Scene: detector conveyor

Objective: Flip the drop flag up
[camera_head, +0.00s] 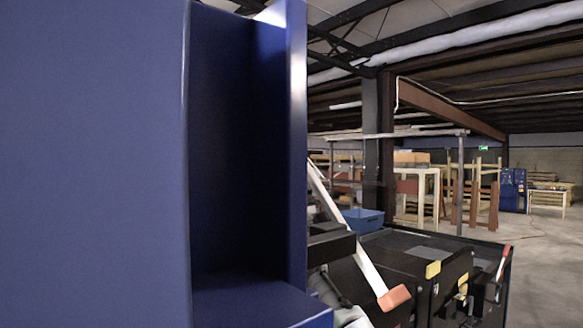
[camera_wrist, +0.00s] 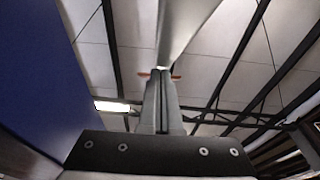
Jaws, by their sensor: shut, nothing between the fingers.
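In the head view, a long white bar with an orange tip (camera_head: 395,297) slants down from the upper left to the lower right; it looks like the drop flag (camera_head: 352,241), with its tip at the low end. A second, shorter lever with a red tip (camera_head: 507,248) stands at the machine's right end. In the wrist view, my gripper (camera_wrist: 161,72) is shut and empty, its fingers together. A pale bar (camera_wrist: 185,25) reaches down to the fingertips, and orange shows on both sides behind them. I cannot tell whether they touch. I cannot make out my fingers in the head view.
A large blue housing (camera_head: 95,160) fills the head view's left half and also shows at left in the wrist view (camera_wrist: 45,85). The black conveyor machine (camera_head: 440,255) with yellow parts and a blue bin (camera_head: 363,220) stand right of it. Open floor lies far right.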

